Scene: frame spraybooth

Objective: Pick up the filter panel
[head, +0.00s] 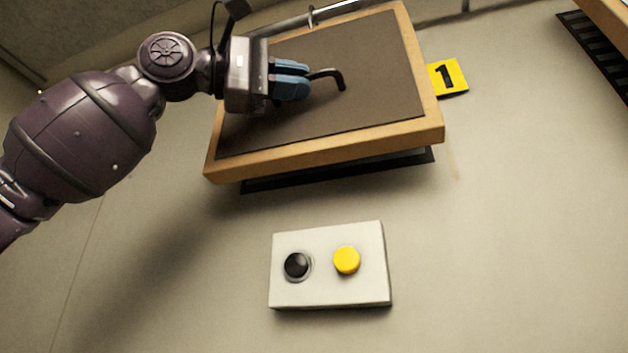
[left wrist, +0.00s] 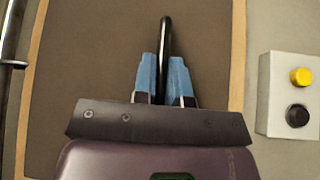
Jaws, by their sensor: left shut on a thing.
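The filter panel (head: 375,60) has a brown face in a light wooden frame, and in the head view it stands out from the wall, tilted, with a dark slatted opening showing below it. A black bent handle (head: 338,77) is on its face. My left gripper (head: 305,82), with blue fingers, is shut on the handle. In the left wrist view the handle (left wrist: 166,40) runs up from between the two blue fingers (left wrist: 164,80), and the panel face (left wrist: 95,60) fills the background. My right gripper is not in view.
A white control box (head: 330,290) with a black knob (head: 297,265) and a yellow button (head: 346,260) is on the wall below. A yellow sign marked 1 (head: 448,77) is right of the panel. Another wooden frame (head: 612,15) and dark grille show at top right. A metal rail (head: 290,22) runs behind.

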